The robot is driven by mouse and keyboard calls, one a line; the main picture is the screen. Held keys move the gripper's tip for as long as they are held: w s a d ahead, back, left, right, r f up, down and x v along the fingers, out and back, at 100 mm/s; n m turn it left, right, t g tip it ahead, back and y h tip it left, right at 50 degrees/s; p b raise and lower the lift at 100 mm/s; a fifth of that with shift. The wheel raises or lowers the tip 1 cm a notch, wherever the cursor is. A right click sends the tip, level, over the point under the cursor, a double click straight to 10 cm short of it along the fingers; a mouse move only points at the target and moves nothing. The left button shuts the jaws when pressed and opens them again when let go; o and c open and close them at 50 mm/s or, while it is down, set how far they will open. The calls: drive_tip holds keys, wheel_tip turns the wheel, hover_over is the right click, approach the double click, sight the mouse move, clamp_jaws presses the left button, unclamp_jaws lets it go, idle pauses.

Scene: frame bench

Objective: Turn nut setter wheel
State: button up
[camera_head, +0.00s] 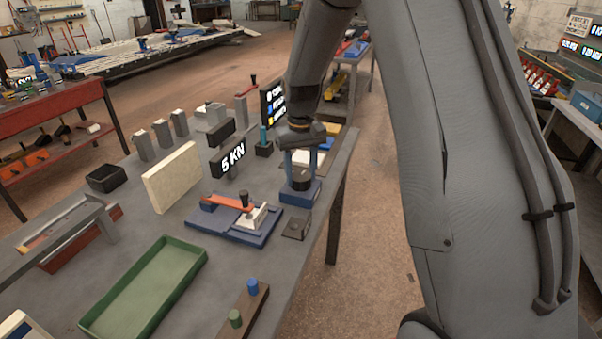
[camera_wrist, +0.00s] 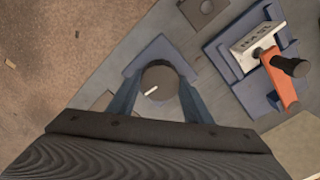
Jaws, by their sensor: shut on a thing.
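The dark round wheel (camera_wrist: 157,80) with a white index mark sits on a blue base in the wrist view. In the head view the wheel (camera_head: 301,183) stands upright on its blue block (camera_head: 299,197) near the bench's right edge. My gripper (camera_wrist: 158,92) is above it, with one blue finger on each side, shut on the wheel. My gripper (camera_head: 300,168) points downward in the head view. The white mark points toward the lower left in the wrist view. The fingers partly hide the wheel's sides.
A blue fixture (camera_head: 236,219) with a red-orange lever and dark knob stands just left. A small dark plate (camera_head: 296,228) lies in front. A "5 KN" display (camera_head: 233,158), a cream panel (camera_head: 172,177) and a green tray (camera_head: 146,287) are further left.

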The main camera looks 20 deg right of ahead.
sight(301, 175)
drive_tip(key=shift+w+r+m, duration=0.1)
drive_tip(key=shift+m, duration=1.1)
drive_tip(key=o, duration=1.1)
drive_tip(key=shift+c, duration=0.2)
drive_tip(key=shift+d+r+b, duration=0.1)
drive_tip(key=shift+r+b, duration=0.85)
drive_tip(key=shift+r, duration=2.9)
drive_tip(key=s+f+n, duration=0.1)
drive_tip(key=s+f, duration=0.2)
drive_tip(key=s, duration=0.9)
drive_tip(key=s+a+f+t, duration=0.1)
drive_tip(key=s+f, duration=0.2)
drive_tip(key=s, duration=0.9)
drive_tip(key=shift+s+n, duration=0.4)
drive_tip(key=shift+f, duration=0.1)
